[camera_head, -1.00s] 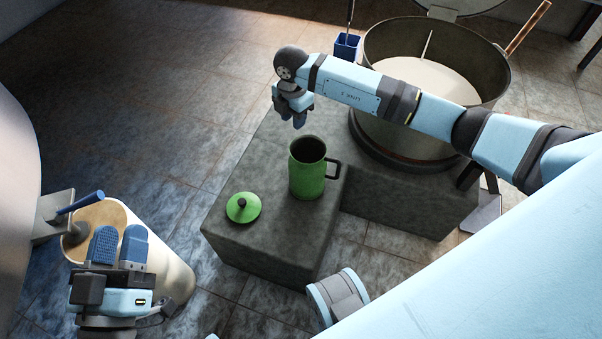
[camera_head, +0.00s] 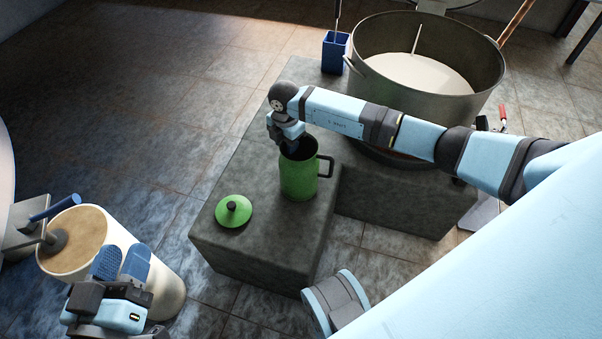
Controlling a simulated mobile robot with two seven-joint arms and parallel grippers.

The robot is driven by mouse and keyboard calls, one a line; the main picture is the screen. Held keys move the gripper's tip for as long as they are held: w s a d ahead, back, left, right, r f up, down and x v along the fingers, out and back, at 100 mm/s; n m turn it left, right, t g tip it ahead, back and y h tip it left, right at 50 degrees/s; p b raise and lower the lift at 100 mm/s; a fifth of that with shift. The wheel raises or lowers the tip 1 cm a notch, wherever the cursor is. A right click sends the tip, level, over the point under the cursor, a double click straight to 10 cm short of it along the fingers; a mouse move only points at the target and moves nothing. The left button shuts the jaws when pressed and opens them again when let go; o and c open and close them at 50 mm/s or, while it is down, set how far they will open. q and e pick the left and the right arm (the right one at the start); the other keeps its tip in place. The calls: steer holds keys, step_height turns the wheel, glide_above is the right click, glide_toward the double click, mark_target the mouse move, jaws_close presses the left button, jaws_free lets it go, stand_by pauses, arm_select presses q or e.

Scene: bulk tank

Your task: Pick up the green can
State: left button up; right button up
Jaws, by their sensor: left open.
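The green can (camera_head: 298,180) stands upright on a dark stone block (camera_head: 250,255), its mouth open and its dark handle on the right side. Its green lid (camera_head: 234,211), with a black knob, lies on the block to the left of it. My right gripper (camera_head: 293,147) points down at the can's mouth. Its fingertips overlap the rim and are partly hidden, so I cannot tell whether they are inside the can or apart or together. My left gripper (camera_head: 121,262) is open and empty at the lower left, in front of a cream cylindrical container.
The cream container (camera_head: 165,270) has a tan top and a blue-handled fitting (camera_head: 54,207) beside it. A large metal pot (camera_head: 470,85) of pale liquid stands behind my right arm. A blue holder (camera_head: 335,52) is at its left. The tiled floor at left is clear.

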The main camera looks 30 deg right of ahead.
steer(key=shift+c, duration=0.5)
jaws_close()
steer(key=shift+r, duration=0.1)
stand_by(0.8)
